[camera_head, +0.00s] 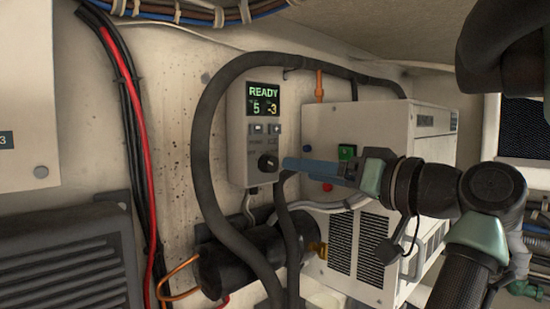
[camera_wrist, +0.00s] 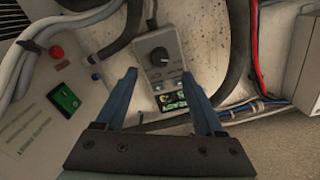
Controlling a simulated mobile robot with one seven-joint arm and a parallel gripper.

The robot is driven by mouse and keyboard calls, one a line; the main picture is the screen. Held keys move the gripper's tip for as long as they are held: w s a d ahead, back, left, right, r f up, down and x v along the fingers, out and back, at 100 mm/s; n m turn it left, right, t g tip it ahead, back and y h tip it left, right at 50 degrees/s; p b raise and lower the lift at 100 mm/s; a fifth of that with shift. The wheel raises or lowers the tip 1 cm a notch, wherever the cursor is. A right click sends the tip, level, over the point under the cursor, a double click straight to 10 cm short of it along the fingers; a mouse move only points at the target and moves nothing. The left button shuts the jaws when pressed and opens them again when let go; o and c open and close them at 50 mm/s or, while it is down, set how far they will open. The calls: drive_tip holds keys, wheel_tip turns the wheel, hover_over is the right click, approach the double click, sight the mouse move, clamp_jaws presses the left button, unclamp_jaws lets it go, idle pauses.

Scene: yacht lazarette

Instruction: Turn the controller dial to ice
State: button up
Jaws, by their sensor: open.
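The controller (camera_head: 238,150) is a pale wall box with a lit screen (camera_head: 264,100) reading READY, 5 and -3, and two small buttons under it. Its black round dial (camera_head: 268,162) sits on the lower front; the dial's markings are too small to read. My gripper (camera_head: 286,163) has its blue fingers pointing left at the dial, with the tips close to it. In the wrist view my gripper (camera_wrist: 159,73) is open and empty, one finger on each side of the controller (camera_wrist: 146,50). The dial (camera_wrist: 158,56) shows between and slightly beyond the fingertips; I cannot tell the remaining gap.
A thick black hose (camera_head: 207,130) loops around the controller. A white vented unit (camera_head: 330,125) with a green switch (camera_head: 347,152) and red button stands right, behind my gripper. A black cylinder (camera_head: 230,265) lies below. Red and black cables (camera_head: 130,90) run down the wall at left.

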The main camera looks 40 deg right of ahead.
sight(273, 166)
drive_tip(key=w, duration=0.2)
drive_tip(key=w+p, duration=0.1)
drive_tip(key=w, duration=0.1)
drive_tip(key=w+p, duration=0.1)
drive_tip(key=w, duration=0.1)
drive_tip(key=shift+a+r, duration=0.15)
drive_tip(key=shift+a, duration=0.1)
drive_tip(key=shift+w+f, duration=0.2)
drive_tip(key=shift+w, duration=0.6)
drive_tip(key=shift+s, duration=0.1)
drive_tip(key=shift+c, duration=0.7)
clamp_jaws()
